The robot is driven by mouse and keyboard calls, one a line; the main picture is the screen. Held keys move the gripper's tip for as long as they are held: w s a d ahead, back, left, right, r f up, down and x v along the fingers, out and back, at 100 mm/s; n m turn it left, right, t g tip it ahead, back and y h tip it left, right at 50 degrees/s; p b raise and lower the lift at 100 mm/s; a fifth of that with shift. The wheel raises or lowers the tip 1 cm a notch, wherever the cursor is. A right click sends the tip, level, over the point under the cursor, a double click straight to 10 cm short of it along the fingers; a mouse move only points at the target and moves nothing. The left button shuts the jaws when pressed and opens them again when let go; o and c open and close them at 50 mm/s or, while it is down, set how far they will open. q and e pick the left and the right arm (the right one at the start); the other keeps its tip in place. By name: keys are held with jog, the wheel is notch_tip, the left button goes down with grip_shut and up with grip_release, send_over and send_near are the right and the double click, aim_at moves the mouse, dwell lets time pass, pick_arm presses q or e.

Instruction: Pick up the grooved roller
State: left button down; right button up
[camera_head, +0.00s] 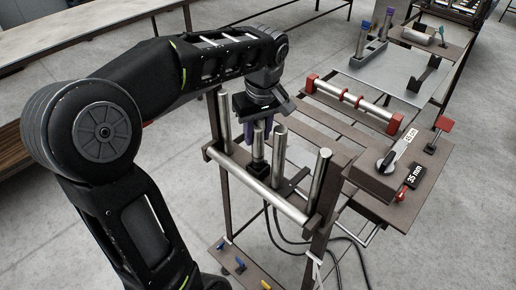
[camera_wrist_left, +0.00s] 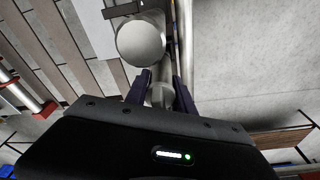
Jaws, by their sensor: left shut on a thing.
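My left gripper (camera_head: 259,129) points down over the rod stand at the centre of the head view. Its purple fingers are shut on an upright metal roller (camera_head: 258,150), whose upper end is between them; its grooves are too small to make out. In the left wrist view, the gripper (camera_wrist_left: 160,92) has a pale metal piece (camera_wrist_left: 161,95) between its fingers. I cannot tell whether the roller is clear of the stand. My right gripper is not in view.
Other upright metal rods stand close by: one at the left (camera_head: 224,122), one just right (camera_head: 279,155) and one at the front right (camera_head: 319,176). A horizontal bar (camera_head: 262,187) runs along the stand's front. A red-ended roller (camera_head: 352,100) lies behind to the right.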

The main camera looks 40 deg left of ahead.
aim_at(257, 123)
pick_arm(q)
jog(key=shift+r, duration=0.1)
notch_tip(257, 123, up, 4)
jog(key=shift+r+b, duration=0.1)
jog(key=shift+b, duration=0.25)
notch_tip(257, 123, up, 5)
jog(key=p, duration=0.4)
jog(key=shift+r+p, duration=0.4)
jog(key=shift+s+f, duration=0.1)
